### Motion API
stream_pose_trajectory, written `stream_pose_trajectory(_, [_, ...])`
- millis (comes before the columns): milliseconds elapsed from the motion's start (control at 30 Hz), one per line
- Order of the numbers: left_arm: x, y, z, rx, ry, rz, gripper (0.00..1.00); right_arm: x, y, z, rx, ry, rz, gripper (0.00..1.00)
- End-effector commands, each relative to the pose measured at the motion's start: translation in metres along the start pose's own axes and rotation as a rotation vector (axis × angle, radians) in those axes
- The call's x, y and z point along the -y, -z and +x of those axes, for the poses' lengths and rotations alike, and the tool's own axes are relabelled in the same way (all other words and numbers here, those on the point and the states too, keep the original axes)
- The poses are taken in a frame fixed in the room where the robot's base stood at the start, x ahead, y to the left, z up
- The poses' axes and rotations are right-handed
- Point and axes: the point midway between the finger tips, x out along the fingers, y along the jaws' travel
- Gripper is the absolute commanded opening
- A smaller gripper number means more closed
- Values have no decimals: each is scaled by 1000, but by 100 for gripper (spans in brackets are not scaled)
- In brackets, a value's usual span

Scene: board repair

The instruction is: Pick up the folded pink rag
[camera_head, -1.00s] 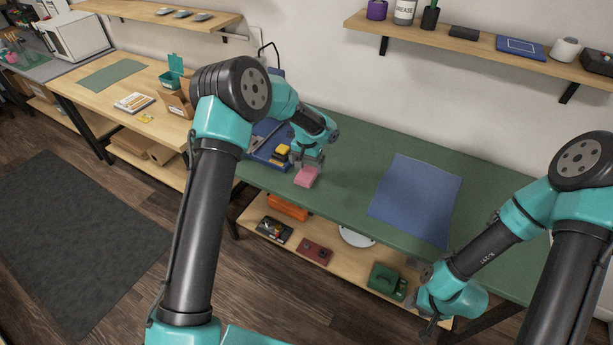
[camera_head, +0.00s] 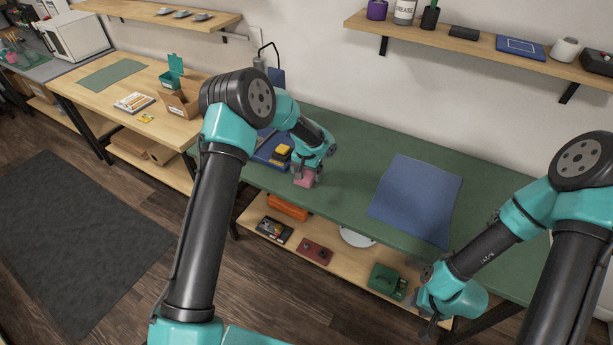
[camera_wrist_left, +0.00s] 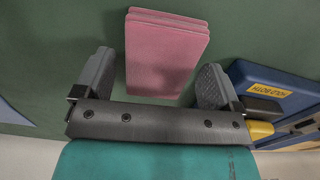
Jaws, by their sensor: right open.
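The folded pink rag (camera_head: 306,178) lies on the green bench top near its front edge. In the left wrist view the rag (camera_wrist_left: 165,60) shows as a flat pink stack of layers. My left gripper (camera_head: 303,176) is over the rag, and in the left wrist view its two open fingers (camera_wrist_left: 155,82) stand on either side of the rag's near end. A gap shows between each finger and the rag. My right gripper (camera_head: 428,318) is open and empty, low in front of the bench at the right.
A blue case with a yellow label (camera_wrist_left: 268,88) and a yellow object (camera_head: 282,153) lie just beside the left gripper. A blue mat (camera_head: 415,198) lies on the bench (camera_head: 350,150) to the right. The bench top between rag and mat is clear.

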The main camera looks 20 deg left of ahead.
Motion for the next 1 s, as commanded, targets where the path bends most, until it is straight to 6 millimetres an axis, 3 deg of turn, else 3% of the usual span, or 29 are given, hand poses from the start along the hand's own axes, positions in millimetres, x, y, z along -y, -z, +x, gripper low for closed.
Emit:
stream_pose_trajectory(67, [0, 0, 0, 0, 0, 0, 82, 0, 0, 0, 0, 0, 0, 43])
stream_pose_trajectory(433, [0, 0, 0, 0, 0, 0, 46, 0, 0, 0, 0, 0, 0, 43])
stream_pose_trajectory(767, [0, 0, -3, -1, 0, 0, 46, 0, 0, 0, 0, 0, 0, 43])
stream_pose_trajectory(1000, [0, 0, -23, -3, 1, 0, 46, 0, 0, 0, 0, 0, 0, 43])
